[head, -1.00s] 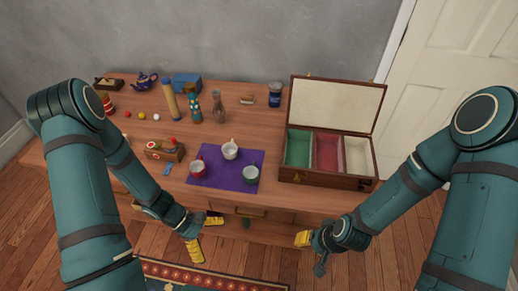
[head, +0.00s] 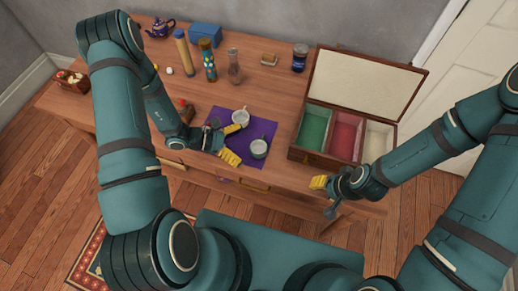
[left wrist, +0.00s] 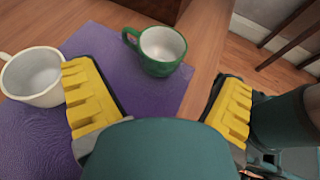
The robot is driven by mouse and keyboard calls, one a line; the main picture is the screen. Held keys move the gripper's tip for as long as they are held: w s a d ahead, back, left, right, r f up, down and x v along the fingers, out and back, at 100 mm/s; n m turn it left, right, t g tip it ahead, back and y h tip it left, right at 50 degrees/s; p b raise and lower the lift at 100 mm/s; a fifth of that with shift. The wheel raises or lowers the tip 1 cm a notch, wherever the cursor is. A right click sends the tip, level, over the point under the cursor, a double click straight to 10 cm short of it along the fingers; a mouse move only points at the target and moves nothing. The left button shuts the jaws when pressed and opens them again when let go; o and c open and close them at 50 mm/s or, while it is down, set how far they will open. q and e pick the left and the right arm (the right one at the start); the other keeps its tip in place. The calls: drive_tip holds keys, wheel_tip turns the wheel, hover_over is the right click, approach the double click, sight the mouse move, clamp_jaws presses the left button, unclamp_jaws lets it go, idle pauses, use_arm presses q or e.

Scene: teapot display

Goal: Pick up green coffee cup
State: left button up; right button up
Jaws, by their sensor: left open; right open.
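The green coffee cup (head: 259,148), white inside, stands upright on the purple mat (head: 268,130). In the left wrist view the green cup (left wrist: 160,52) shows its handle at the left, ahead of my fingers. My left gripper (head: 234,143) is open and empty, with its yellow fingertips just left of the cup, apart from it. In the left wrist view my left gripper's fingers (left wrist: 155,88) spread to either side of the cup's line. My right gripper (head: 322,188) is open and empty by the table's front edge, below the box.
A white cup (head: 240,117) stands close behind my left gripper. An open wooden box (head: 297,155) with green, red and cream compartments stands right of the mat. Bottles, a blue box (head: 204,36) and a teapot (head: 160,28) are farther back.

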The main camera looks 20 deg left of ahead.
sight(251, 147)
use_arm(q)
drive_tip(key=shift+x, duration=3.25)
drive_tip(key=c, duration=1.3)
